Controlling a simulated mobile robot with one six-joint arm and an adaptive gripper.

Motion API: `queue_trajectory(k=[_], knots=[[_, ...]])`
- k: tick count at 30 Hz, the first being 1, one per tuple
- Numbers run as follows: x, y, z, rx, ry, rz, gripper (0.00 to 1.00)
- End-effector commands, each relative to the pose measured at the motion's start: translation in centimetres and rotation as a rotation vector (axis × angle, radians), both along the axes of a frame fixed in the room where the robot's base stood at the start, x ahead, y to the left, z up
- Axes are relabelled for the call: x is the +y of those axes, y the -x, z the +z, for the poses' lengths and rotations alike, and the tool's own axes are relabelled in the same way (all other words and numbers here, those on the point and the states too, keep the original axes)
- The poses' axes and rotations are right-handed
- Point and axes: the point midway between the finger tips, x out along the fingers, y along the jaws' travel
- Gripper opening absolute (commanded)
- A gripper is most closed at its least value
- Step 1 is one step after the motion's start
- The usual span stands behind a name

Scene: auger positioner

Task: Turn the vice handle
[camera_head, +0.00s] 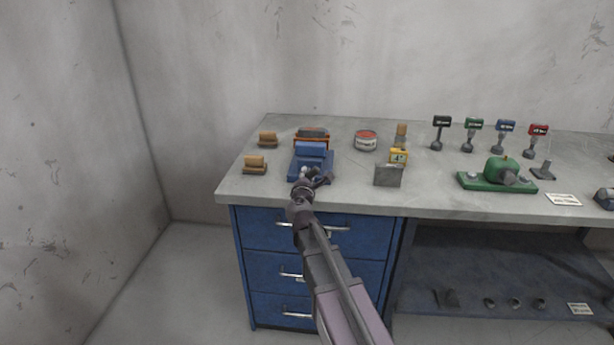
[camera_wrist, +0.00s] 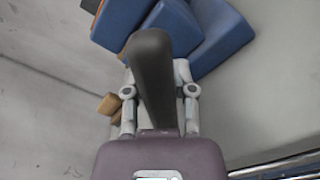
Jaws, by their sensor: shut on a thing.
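The blue vice (camera_head: 311,158) stands on the left part of the grey bench, near its front edge. Its blue blocks (camera_wrist: 185,35) fill the top of the wrist view. My gripper (camera_head: 305,178) is at the front of the vice. In the wrist view its fingers (camera_wrist: 158,90) lie on both sides of a dark grey bar, which appears to be the vice handle (camera_wrist: 152,75). The gripper is shut on it. The bar hides the inner faces of the fingers, so the exact contact is hidden. In the head view the handle is small and partly covered by my gripper.
Wooden-coloured blocks (camera_head: 255,164) lie left of the vice, and an orange item (camera_head: 312,134) stands behind it. A red-topped tin (camera_head: 366,140) and a grey plate (camera_head: 388,175) are to the right. Blue drawers (camera_head: 270,240) with protruding handles are below the bench front.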

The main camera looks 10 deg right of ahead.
Motion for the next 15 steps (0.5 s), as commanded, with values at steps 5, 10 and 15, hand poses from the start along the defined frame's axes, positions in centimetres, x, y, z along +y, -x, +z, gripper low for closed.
queue_trajectory(k=[5,10,15], knots=[[0.06,-0.05,0.01,-0.035,-0.11,0.001,0.0],[0.08,-0.04,0.0,-0.055,-0.17,0.002,0.0],[0.1,-0.02,-0.01,-0.063,-0.195,0.002,0.0]])
